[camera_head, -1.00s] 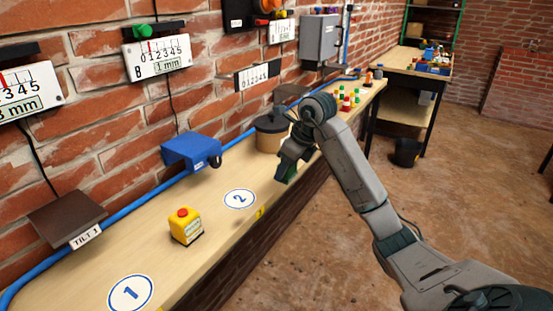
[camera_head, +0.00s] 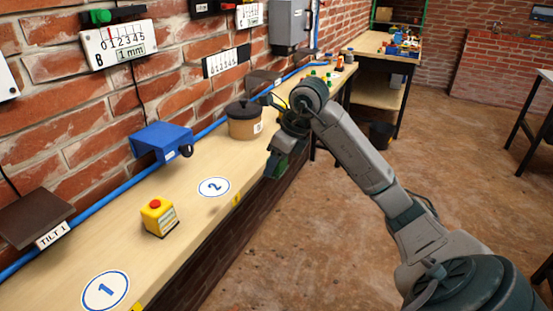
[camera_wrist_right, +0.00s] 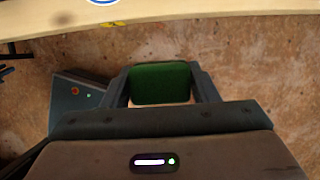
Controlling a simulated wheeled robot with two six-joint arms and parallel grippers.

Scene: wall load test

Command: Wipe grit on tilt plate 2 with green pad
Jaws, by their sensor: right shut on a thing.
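My right gripper (camera_head: 277,164) is shut on the green pad (camera_wrist_right: 160,83), which sits between the two fingers in the right wrist view. In the head view the gripper hangs near the bench's front edge, and the pad shows only as a small dark green patch. A dark tilt plate (camera_head: 262,78) is on the wall side beyond the tan tub; its label cannot be read, so I cannot tell if it is plate 2. Another brown plate (camera_head: 35,215) is labelled TILT 1. No grit can be made out. My left gripper is not in view.
The tan tub with a dark lid (camera_head: 243,122) stands between the gripper and the wall. A blue bracket (camera_head: 162,140), a yellow box with a red button (camera_head: 159,217) and small coloured pieces (camera_head: 325,78) are along the bench (camera_head: 200,215). Floor in front is open.

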